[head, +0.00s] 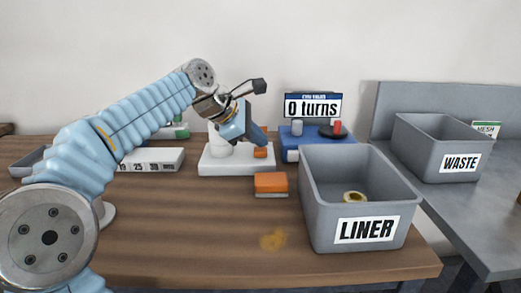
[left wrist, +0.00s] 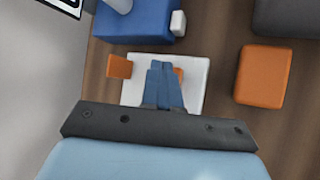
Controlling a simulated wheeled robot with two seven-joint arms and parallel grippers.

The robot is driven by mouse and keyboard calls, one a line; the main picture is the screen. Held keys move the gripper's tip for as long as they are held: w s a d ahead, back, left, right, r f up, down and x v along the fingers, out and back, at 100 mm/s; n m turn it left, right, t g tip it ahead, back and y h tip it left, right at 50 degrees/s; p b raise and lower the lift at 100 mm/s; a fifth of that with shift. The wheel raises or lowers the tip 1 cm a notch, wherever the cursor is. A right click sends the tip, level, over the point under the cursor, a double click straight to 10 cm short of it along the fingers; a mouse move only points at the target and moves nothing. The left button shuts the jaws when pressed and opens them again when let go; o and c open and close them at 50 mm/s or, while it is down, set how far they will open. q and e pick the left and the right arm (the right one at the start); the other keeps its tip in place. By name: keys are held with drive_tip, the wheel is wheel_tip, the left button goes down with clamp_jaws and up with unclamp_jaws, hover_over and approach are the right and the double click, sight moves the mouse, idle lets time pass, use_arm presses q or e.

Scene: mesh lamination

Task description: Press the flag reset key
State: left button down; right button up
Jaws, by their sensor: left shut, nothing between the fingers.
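No part in view carries a readable flag reset label, so I cannot tell for certain which one is the key. A white base unit (head: 222,167) stands mid-table with a small orange part (head: 260,152) on it. In the left wrist view the white base (left wrist: 195,95) shows an orange block (left wrist: 119,66) at its left edge and more orange partly behind my fingers. My left gripper (head: 262,140) is shut and empty, its blue fingers pointing down over the base; the fingertips also show in the wrist view (left wrist: 162,66). Contact cannot be told. My right gripper is out of view.
A separate orange block (head: 270,184) lies in front of the base. Behind stands a blue unit (head: 290,154) with a "0 turns" display (head: 313,105). The LINER bin (head: 322,218) is close on the right; the WASTE bin (head: 430,161) stands farther right.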

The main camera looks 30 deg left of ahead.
sight(258, 150)
use_arm(q)
drive_tip(key=shift+f+b, duration=0.3)
drive_tip(key=shift+f, duration=0.2)
idle(0.3)
idle(0.4)
drive_tip(key=shift+r+p, duration=1)
drive_tip(key=shift+p, duration=0.1)
wheel_tip(258, 150, up, 2)
drive_tip(key=shift+r+p, duration=0.1)
drive_tip(key=shift+p, duration=0.35)
drive_tip(key=shift+r, duration=1.35)
